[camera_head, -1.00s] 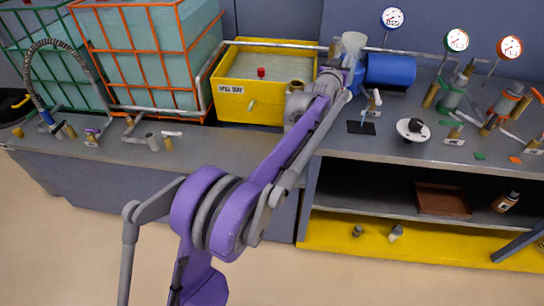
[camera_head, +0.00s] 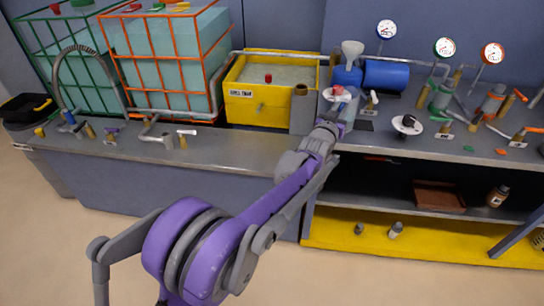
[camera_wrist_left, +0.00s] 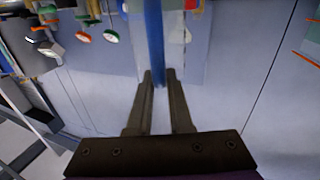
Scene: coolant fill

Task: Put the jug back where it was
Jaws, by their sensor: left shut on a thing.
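The jug is a clear body with a blue handle strip. In the head view, the jug (camera_head: 349,110) is partly hidden by my left gripper (camera_head: 335,113), in front of the blue tank (camera_head: 347,78) with the pale funnel (camera_head: 353,50) on top. In the left wrist view, the fingers of my left gripper (camera_wrist_left: 159,76) are shut on the jug's blue handle (camera_wrist_left: 155,40), with the clear jug body (camera_wrist_left: 174,40) beyond. I cannot tell whether its base touches the bench. My right gripper is not in view.
A dark square pad (camera_head: 365,126) lies on the bench, right of the jug. The front left bench is fairly clear.

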